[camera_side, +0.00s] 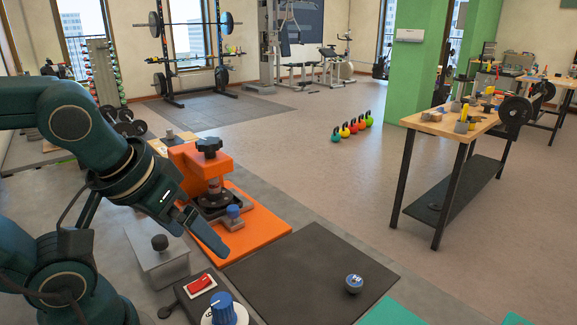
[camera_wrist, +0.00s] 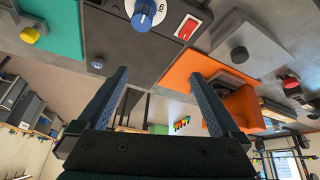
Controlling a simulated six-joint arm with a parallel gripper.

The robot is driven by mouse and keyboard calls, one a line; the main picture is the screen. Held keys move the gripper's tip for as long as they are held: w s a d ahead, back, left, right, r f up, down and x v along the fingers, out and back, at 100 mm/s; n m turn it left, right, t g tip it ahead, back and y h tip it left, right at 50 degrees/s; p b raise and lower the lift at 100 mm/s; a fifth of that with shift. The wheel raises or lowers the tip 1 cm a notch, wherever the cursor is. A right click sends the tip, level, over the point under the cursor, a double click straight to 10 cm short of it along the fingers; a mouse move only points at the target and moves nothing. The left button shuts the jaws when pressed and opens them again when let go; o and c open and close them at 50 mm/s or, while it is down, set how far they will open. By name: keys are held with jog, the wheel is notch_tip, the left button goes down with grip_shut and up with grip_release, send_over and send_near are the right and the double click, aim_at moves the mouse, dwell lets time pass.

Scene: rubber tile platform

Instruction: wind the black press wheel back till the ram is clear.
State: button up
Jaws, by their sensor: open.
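The orange press (camera_side: 186,166) stands on an orange base plate (camera_side: 262,236) in the side view. Its black lobed wheel (camera_side: 209,146) sits on top. Below the press head is a dark round part (camera_side: 214,203); the ram's exact height cannot be told. My gripper (camera_side: 204,238) is in front of the press, lower than the wheel and apart from it, pointing down to the right. In the wrist view my gripper (camera_wrist: 162,78) is open, with nothing between its fingers. The orange press (camera_wrist: 242,104) shows there beyond the right finger, which partly hides it; I cannot make out the wheel.
A grey box with a black knob (camera_side: 160,242) stands left of my gripper. A red rocker switch (camera_side: 200,284) and a blue dial (camera_side: 222,308) are at the front. A dark mat (camera_side: 300,270) bears a small round knob (camera_side: 354,283). A small blue-topped part (camera_side: 234,212) stands beside the press.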

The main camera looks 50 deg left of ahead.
jog(key=w+a+r+n+g+y, duration=0.2)
jog(key=a+n+y, duration=0.15)
jog(key=a, duration=0.25)
jog(key=w+a+r+n+g+y, duration=0.1)
jog(key=a+r+n+y, duration=0.15)
jog(key=a+n, duration=0.3)
notch_tip(320, 180, up, 2)
jog(key=n+g+y, duration=0.3)
jog(key=n+y, duration=0.4)
jog(key=y, duration=0.3)
send_over(212, 142)
jog(key=s+d, duration=0.1)
jog(key=s, duration=0.1)
jog(key=shift+s+d+r, duration=0.1)
jog(key=shift+s+r, duration=0.1)
jog(key=shift+m+y, duration=0.3)
jog(key=shift+m, duration=0.6)
jog(key=f, duration=0.1)
jog(key=w+f, duration=0.1)
jog(key=f, duration=0.1)
jog(key=w+a+f, duration=0.1)
jog(key=f, duration=0.1)
jog(key=shift+w+a, duration=0.1)
jog(key=shift+w, duration=0.1)
jog(key=shift+a+f, duration=0.15)
jog(key=shift+f, duration=0.1)
jog(key=shift+a, duration=2.45)
jog(key=shift+c, duration=0.3)
